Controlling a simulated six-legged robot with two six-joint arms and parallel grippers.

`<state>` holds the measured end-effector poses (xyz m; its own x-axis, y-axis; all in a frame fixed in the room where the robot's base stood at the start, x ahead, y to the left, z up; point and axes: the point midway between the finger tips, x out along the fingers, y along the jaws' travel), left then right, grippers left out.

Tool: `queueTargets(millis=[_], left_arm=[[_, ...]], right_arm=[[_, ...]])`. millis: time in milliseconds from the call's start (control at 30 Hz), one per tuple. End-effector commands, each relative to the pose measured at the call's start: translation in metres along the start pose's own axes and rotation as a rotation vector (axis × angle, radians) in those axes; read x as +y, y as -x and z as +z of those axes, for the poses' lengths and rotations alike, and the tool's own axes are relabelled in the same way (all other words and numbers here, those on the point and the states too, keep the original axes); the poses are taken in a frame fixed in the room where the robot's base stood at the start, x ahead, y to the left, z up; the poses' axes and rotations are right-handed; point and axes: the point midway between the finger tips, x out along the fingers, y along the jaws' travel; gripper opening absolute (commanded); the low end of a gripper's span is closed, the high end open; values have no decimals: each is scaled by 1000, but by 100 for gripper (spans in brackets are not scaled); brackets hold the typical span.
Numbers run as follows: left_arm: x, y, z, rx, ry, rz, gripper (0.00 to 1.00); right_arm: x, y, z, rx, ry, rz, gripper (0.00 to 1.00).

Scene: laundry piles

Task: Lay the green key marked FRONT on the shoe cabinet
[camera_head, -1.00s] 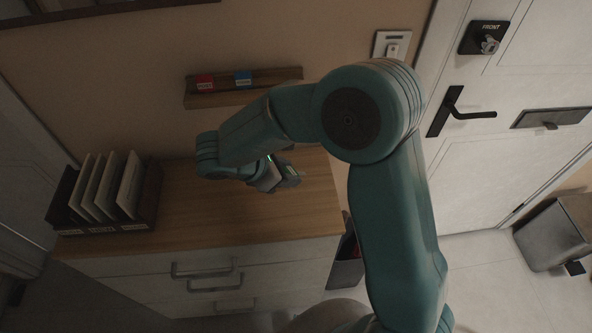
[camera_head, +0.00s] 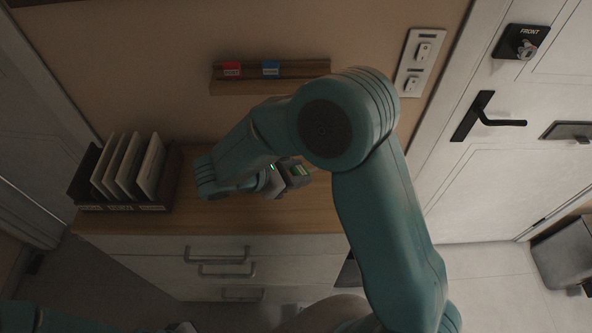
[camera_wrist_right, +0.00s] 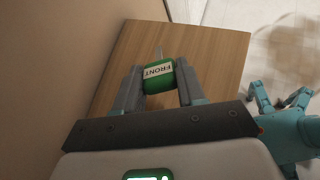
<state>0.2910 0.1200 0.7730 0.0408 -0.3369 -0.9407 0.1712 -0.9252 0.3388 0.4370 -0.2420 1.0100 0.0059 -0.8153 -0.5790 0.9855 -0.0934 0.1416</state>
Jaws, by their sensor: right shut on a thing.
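The green key (camera_wrist_right: 158,84) has a white FRONT label and a grey shaft pointing away from my right wrist. My right gripper (camera_wrist_right: 160,78) is shut on its green head, one finger on each side. I cannot tell whether the key touches the top. The wrist view shows bare cabinet top (camera_wrist_right: 205,65) around and beyond the key.
A dark file holder (camera_head: 120,208) with several pale folders stands at the cabinet's left end. A wall rack (camera_head: 300,78) with red and blue tags is behind. A door (camera_head: 490,180) with a FRONT lock (camera_head: 520,42) is at the right. The cabinet's middle top is clear.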

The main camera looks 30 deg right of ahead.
Motion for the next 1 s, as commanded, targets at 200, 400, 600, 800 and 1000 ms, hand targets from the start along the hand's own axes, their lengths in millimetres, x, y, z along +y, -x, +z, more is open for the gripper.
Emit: queueTargets(millis=[200, 400, 600, 800, 1000], left_arm=[[-7, -20, 0, 0, 0, 0, 0], [-14, -37, -1, 0, 0, 0, 0], [-19, -52, -1, 0, 0, 0, 0], [-20, -56, -1, 0, 0, 0, 0], [-20, -55, -1, 0, 0, 0, 0]], right_arm=[[-4, -15, -21, 0, 0, -1, 11], [-7, -28, -39, 0, 0, -1, 11], [-10, -39, -54, -1, 1, -1, 11], [-10, -42, -59, 0, 1, 0, 11], [-10, -42, -58, 0, 0, 0, 11]])
